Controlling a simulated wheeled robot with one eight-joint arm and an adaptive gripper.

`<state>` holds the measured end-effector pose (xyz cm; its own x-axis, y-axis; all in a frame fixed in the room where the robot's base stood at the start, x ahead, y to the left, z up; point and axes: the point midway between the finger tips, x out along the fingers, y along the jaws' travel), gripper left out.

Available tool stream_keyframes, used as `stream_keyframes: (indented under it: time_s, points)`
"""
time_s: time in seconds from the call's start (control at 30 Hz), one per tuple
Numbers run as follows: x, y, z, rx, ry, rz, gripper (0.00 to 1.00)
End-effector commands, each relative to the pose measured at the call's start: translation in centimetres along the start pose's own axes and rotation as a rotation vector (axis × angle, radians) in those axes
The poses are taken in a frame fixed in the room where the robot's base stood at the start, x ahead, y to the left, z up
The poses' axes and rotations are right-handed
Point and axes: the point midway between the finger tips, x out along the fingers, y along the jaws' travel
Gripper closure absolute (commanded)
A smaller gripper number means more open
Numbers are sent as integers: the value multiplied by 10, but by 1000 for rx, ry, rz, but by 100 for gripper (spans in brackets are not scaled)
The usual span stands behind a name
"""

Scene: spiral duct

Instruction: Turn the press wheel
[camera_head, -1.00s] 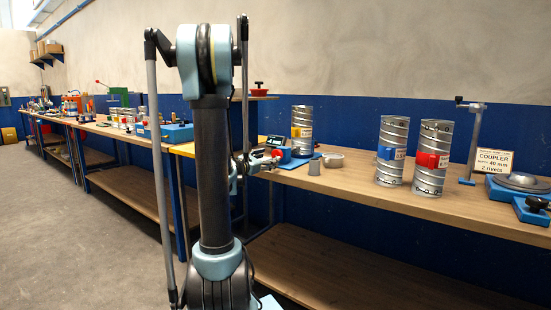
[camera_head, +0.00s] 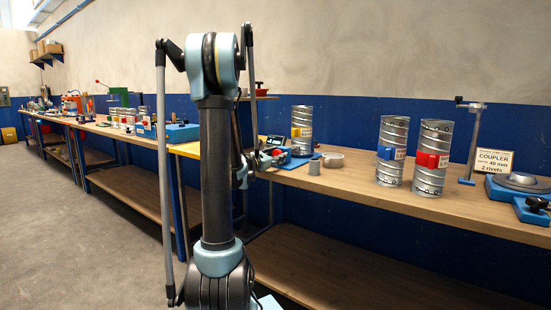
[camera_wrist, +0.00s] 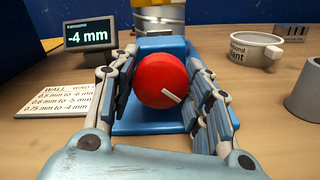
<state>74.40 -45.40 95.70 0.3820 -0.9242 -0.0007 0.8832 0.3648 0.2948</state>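The press wheel (camera_wrist: 161,80) is a round red knob with a white mark pointing to its lower right. It sits on the front of a blue press block (camera_wrist: 139,119). My gripper (camera_wrist: 162,85) has one finger on each side of the wheel in the wrist view. The fingers are spread, with a thin gap on the left; I cannot tell whether the right finger touches. A display (camera_wrist: 87,38) left of the wheel reads -4 mm. A metal duct with a yellow band (camera_wrist: 159,21) stands behind the press block, also visible in the head view (camera_head: 302,128).
A white card (camera_wrist: 62,95) listing wall values lies left of the press. A grey ring-shaped cup (camera_wrist: 255,49) and a grey cylinder (camera_wrist: 305,92) stand to the right. In the head view, ducts with a blue box (camera_head: 386,153) and a red box (camera_head: 428,160) stand farther right.

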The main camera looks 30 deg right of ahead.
Motion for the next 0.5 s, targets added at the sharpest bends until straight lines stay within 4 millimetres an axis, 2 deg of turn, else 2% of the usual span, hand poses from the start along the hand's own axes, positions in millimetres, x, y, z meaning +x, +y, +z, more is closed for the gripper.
stream_keyframes:
  time_s: [0.07,0.23,0.5]
  points:
    - [0,1,0,0,0,1,81]
    - [0,1,0,8,0,2,81]
    - [0,2,0,116,1,3,81]
